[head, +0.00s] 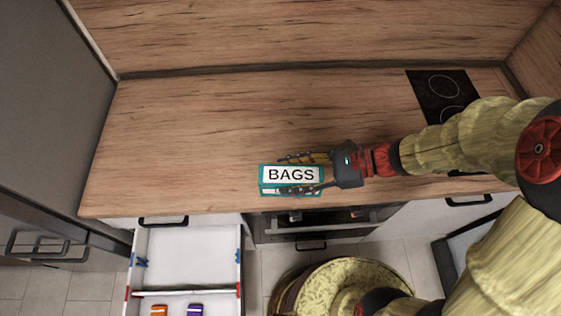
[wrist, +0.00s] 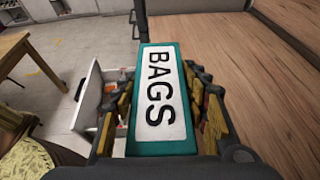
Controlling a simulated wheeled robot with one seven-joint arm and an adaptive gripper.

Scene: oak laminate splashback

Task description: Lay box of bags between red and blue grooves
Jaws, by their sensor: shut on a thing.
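The box of bags (head: 291,175) is teal with a white BAGS label, at the counter's front edge in the head view. My gripper (head: 300,174) reaches it from the right and is shut on it, one finger on each long side. The box also fills the middle of the wrist view (wrist: 160,95). I cannot tell whether it touches the counter. The open white drawer (head: 187,247) is below left, with blue grooves (head: 141,262) on its side walls farther back and red grooves (head: 127,293) nearer the front. A white divider (head: 186,292) spans the drawer at the red grooves.
An orange item (head: 159,311) and a purple item (head: 195,310) lie in front of the divider. The drawer behind the divider looks empty. The wooden counter (head: 200,125) is mostly clear, with a black hob (head: 443,92) at right.

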